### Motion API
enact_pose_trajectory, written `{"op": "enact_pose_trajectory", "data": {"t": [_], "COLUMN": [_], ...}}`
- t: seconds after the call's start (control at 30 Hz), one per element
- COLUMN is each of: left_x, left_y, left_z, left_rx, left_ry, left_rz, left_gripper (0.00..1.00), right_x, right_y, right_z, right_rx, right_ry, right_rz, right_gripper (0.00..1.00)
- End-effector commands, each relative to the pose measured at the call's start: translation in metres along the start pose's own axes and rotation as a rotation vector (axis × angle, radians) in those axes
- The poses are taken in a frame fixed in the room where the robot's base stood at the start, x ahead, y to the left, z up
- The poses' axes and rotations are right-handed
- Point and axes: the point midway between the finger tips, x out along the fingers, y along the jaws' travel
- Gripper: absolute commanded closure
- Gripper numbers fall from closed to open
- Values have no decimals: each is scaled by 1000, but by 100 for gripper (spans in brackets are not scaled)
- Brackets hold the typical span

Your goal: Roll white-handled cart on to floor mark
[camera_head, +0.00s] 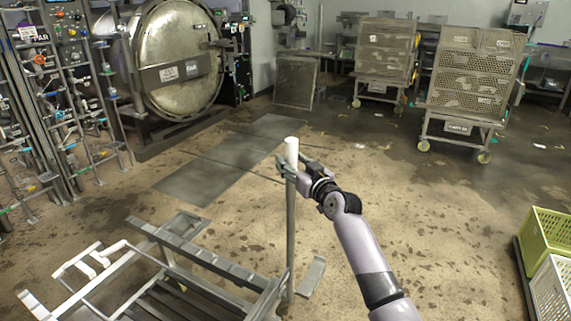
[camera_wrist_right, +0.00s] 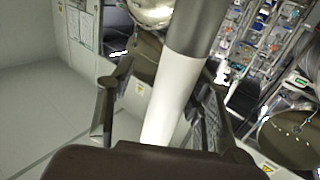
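A low grey slatted cart (camera_head: 205,262) stands at the bottom of the head view, partly cut off by the lower edge. A white tubular handle frame (camera_head: 88,262) is at its left. An upright grey post with a white top (camera_head: 291,152) rises at its right. My right gripper (camera_head: 284,170) is at the post just below the white top. In the right wrist view the white section (camera_wrist_right: 178,95) passes between the fingers, with a gap visible on the left side, so the gripper looks open around it. Dark rectangular floor panels (camera_head: 198,182) lie beyond the cart. My left gripper is out of view.
A round retort door (camera_head: 178,60) and pipe racks (camera_head: 60,110) stand at the left. Two loaded carts (camera_head: 470,85) (camera_head: 384,55) stand at the back right. Green (camera_head: 546,238) and white (camera_head: 553,288) crates are at the right edge. The middle floor is clear.

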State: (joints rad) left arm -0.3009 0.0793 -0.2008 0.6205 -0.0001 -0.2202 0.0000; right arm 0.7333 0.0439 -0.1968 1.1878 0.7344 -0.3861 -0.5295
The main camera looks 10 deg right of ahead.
Motion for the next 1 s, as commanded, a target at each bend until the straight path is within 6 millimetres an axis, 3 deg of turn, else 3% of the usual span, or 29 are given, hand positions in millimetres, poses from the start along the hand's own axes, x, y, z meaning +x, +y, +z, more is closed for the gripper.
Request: {"op": "enact_pose_trajectory", "data": {"t": [0.27,0.43,1.0], "left_x": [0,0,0], "left_y": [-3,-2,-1], "left_z": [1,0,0], "left_rx": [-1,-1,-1], "left_ry": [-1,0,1], "left_rz": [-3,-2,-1], "left_gripper": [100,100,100], "right_x": [0,-12,-106], "right_y": [-5,-5,0], "right_z": [0,0,2], "right_rx": [1,1,0], "right_ry": [0,0,-3], "right_rz": [-7,-9,-3], "right_gripper": [53,53,53]}}
